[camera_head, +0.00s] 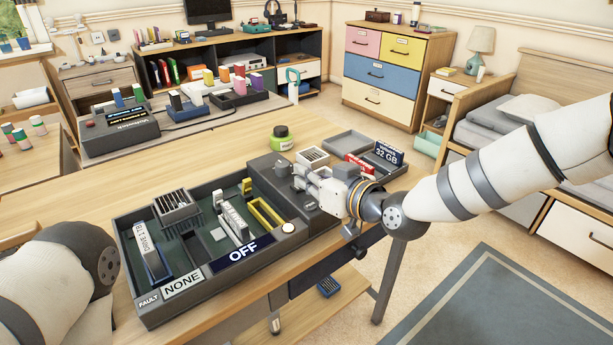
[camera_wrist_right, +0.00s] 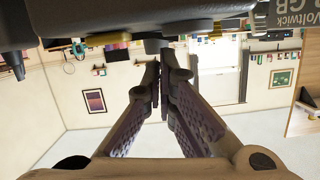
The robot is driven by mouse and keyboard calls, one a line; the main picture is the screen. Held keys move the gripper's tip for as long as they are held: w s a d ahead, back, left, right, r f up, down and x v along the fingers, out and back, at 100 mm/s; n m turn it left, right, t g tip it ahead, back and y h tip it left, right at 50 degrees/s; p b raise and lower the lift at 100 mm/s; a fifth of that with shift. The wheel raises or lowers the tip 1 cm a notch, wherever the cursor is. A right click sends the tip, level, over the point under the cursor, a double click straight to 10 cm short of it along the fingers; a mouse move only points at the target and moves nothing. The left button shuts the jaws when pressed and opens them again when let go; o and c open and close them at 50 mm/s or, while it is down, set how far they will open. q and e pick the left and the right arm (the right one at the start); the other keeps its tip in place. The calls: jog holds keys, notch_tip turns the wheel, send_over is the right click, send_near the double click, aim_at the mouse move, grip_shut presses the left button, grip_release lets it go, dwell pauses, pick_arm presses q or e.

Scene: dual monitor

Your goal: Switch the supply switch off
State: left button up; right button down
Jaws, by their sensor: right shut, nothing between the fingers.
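A dark grey electronics tray (camera_head: 168,305) lies on the wooden table, holding a green board with modules. Its front labels read "OFF" (camera_head: 243,250) and "NONE" (camera_head: 182,283), the latter beside "FAULT". A raised dark housing (camera_head: 262,168) forms its right end. My right gripper (camera_head: 303,176) is at this housing, its fingers pointing left; it hides part of the housing top. I cannot make out the supply switch for sure. In the right wrist view my right gripper (camera_wrist_right: 160,68) is shut and empty, its tips close to a short grey stub (camera_wrist_right: 155,46) on a dark body. My left gripper is out of view.
An open grey case (camera_head: 345,143) with a "32 GB" box (camera_head: 389,153) lies beyond my right wrist. A dark device (camera_head: 120,130) stands farther back. Bare tabletop (camera_head: 130,190) lies behind the tray.

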jog(key=shift+s+a+f+n, duration=0.1)
jog(key=shift+f+n, duration=0.1)
jog(key=shift+n, duration=0.1)
jog(key=shift+a, duration=0.1)
jog(key=shift+r+p, duration=0.35)
jog(key=r+p, duration=0.1)
jog(key=r, duration=0.3)
jog(key=shift+s+a+r+p, duration=0.2)
jog(key=shift+r+p, duration=0.1)
jog(key=shift+p, duration=0.1)
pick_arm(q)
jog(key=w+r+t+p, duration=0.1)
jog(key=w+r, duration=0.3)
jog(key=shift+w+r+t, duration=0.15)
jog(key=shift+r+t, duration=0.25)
pick_arm(e)
jog(key=f+v, duration=0.1)
jog(key=v, duration=0.8)
jog(key=shift+s, duration=0.55)
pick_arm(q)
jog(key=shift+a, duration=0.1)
